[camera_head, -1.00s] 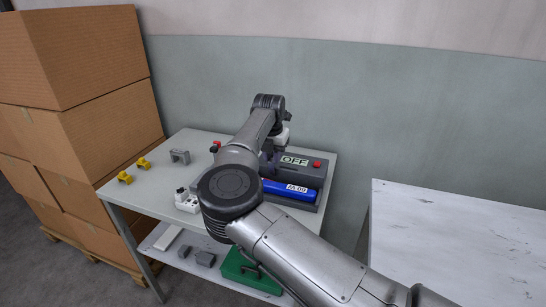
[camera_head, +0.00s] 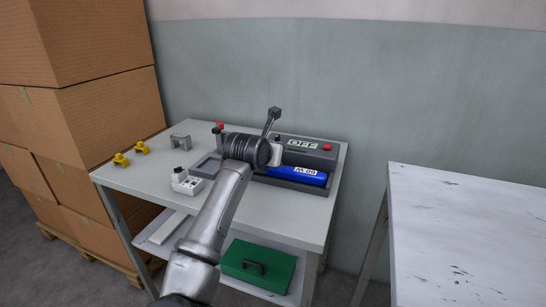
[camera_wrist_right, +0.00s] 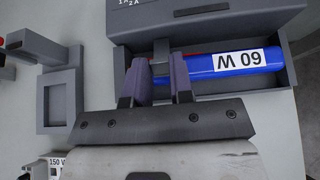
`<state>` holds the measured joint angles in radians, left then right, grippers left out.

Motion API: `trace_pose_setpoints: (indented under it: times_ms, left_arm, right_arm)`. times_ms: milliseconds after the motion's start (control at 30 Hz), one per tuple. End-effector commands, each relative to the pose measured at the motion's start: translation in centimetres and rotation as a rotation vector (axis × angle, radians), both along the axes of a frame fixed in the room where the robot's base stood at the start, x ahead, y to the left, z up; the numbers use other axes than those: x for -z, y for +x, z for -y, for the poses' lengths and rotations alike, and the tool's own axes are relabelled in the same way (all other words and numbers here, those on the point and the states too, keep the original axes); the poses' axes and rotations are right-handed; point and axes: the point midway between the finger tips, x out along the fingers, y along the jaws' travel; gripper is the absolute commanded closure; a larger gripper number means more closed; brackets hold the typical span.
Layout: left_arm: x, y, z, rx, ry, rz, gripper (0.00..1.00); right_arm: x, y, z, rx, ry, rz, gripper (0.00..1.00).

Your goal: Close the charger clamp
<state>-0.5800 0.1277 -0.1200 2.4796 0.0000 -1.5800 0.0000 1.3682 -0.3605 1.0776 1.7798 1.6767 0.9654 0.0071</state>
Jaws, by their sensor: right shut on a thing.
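The grey charger (camera_head: 290,143) stands at the back right of the table, with an OFF display and a red button. A blue cell marked M 09 (camera_head: 307,175) lies in its front trough; it also shows in the right wrist view (camera_wrist_right: 215,62). My right gripper (camera_wrist_right: 163,68) is shut on a narrow grey piece (camera_wrist_right: 161,47), apparently the charger clamp. The piece stands by the trough's left end, over the cell's end. The fingers and most of the clamp are hidden behind my arm in the head view. My left gripper is in neither view.
A white socket block (camera_head: 187,182), a grey bracket (camera_head: 180,141) and two yellow clips (camera_head: 121,159) lie on the left of the table. A green box (camera_head: 257,266) sits on the lower shelf. A second table (camera_head: 470,225) on the right is bare.

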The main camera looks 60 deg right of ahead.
Motion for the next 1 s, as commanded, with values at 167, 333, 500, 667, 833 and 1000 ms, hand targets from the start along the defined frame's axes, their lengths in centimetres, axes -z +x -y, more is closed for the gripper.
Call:
trace_pose_setpoints:
  times_ms: [167, 333, 500, 667, 833, 1000]
  left_arm:
    - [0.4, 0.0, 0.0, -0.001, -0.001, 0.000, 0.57]
    - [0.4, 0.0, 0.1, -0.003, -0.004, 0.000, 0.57]
    - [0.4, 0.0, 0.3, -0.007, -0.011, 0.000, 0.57]
    - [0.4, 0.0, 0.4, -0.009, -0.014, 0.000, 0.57]
    - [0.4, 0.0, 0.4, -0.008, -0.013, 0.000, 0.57]
    - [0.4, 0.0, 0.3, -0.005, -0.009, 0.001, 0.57]
  right_arm:
    - [1.0, -0.1, -0.5, 0.000, -0.125, 0.023, 1.00]
    - [1.5, -0.2, -0.8, -0.001, -0.213, 0.044, 1.00]
    - [1.9, -0.2, -1.0, -0.001, -0.267, 0.057, 1.00]
    - [2.0, -0.2, -1.0, 0.000, -0.295, 0.065, 1.00]
    - [2.1, -0.2, -1.0, 0.001, -0.304, 0.066, 1.00]
    - [2.1, -0.2, -1.0, 0.001, -0.304, 0.067, 1.00]
